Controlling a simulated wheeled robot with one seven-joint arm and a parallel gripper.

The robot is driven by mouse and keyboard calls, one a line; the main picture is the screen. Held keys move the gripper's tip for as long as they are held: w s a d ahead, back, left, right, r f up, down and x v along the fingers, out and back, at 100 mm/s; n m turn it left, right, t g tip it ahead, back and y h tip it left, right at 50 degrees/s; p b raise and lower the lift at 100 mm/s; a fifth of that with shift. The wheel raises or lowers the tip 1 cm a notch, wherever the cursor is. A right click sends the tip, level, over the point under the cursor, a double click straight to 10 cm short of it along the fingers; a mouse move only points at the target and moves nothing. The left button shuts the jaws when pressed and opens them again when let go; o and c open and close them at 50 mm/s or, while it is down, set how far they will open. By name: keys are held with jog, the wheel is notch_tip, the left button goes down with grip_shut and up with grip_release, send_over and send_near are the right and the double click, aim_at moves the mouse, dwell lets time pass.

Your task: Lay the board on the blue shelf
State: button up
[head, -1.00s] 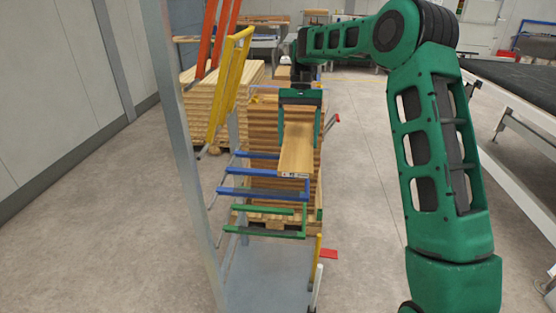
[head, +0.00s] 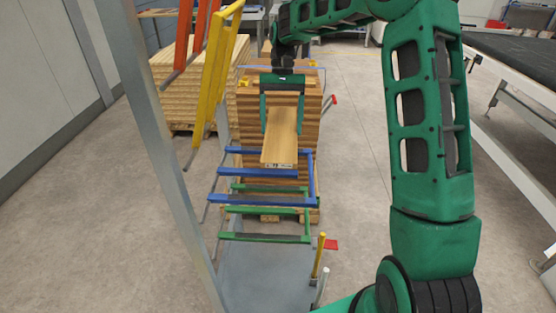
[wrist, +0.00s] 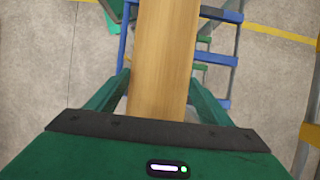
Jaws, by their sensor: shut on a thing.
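The board (head: 281,137) is a light brown wooden plank, held lengthwise with its near end toward me. My gripper (head: 282,128) is shut on its sides near the far end. In the wrist view the board (wrist: 164,50) runs straight out between the two green fingers. The blue shelf (head: 262,200) is an open frame of blue bars on the rack. The board's near end overlaps its far bar in the head view; the height gap is unclear. In the wrist view the board covers part of the blue shelf (wrist: 212,58), with bars showing on both sides.
A green shelf (head: 265,238) sits below the blue one. Raised yellow (head: 216,75) and orange (head: 208,30) shelves and a grey post (head: 150,120) stand left. A stack of boards (head: 310,125) is behind the rack. Floor (head: 355,170) to the right is clear.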

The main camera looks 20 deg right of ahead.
aim_at(280, 140)
jog(key=s+a+f, duration=0.1)
jog(key=s, duration=0.1)
jog(key=s+a+f, duration=0.1)
jog(key=s, duration=0.1)
jog(key=s+f, duration=0.2)
jog(key=shift+s+a, duration=0.1)
jog(key=shift+a, duration=0.3)
jog(key=shift+f, duration=2)
jog(key=o, duration=1.4)
jog(key=shift+o, duration=0.2)
jog(key=v, duration=1)
jog(key=shift+r, duration=0.25)
jog(key=shift+v, duration=0.8)
